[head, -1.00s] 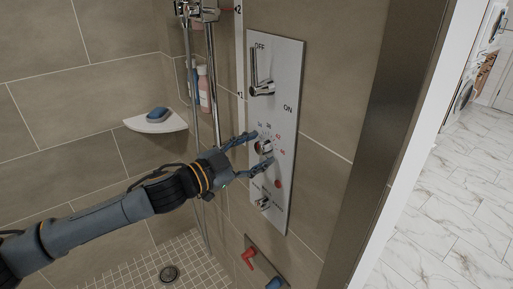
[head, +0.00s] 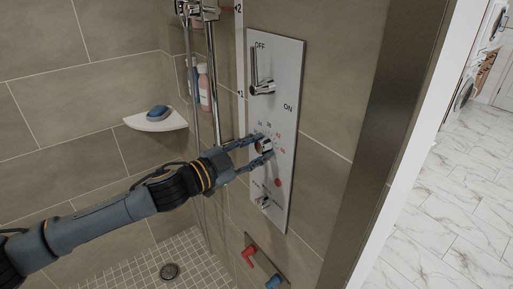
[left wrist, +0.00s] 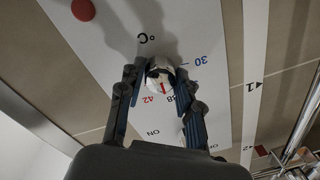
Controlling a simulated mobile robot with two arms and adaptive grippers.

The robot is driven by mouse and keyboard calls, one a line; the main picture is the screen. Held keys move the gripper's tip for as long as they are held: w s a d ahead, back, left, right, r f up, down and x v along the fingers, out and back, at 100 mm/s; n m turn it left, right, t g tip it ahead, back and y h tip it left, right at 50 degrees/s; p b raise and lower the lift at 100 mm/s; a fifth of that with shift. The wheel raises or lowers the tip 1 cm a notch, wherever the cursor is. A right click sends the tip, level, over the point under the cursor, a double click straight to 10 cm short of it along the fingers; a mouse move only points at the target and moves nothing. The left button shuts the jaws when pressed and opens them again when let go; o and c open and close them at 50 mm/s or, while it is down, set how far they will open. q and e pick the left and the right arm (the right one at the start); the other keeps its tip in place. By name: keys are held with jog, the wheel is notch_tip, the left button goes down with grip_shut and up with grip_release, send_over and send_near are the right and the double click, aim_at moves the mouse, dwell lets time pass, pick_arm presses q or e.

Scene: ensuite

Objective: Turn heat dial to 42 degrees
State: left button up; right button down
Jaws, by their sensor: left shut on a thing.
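The chrome heat dial (head: 264,146) is on the white shower panel (head: 285,100), below the ON/OFF lever. My left gripper (head: 262,147) is shut on the dial, with one finger on each side of it. In the left wrist view, the dial (left wrist: 160,78) shows between the two fingertips (left wrist: 160,76). Its red mark (left wrist: 163,88) points between the red 42 (left wrist: 149,99) and the 38 (left wrist: 171,99). The fingers partly hide the scale. My right gripper is not in view.
The ON/OFF lever (head: 262,87) is above the dial and a smaller chrome knob (head: 264,203) is below it. Red (head: 250,252) and blue (head: 273,282) handles are lower down. A corner shelf (head: 157,121) holds a blue item. The doorway is at right.

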pick_arm(q)
jog(key=m+p, duration=0.1)
jog(key=m, duration=0.2)
jog(key=shift+m, duration=0.4)
jog(key=shift+m+p, duration=0.5)
jog(key=shift+m, duration=1.1)
jog(key=o, duration=1.2)
jog(key=shift+c, duration=0.2)
jog(key=v, duration=1.2)
jog(key=shift+f, duration=0.15)
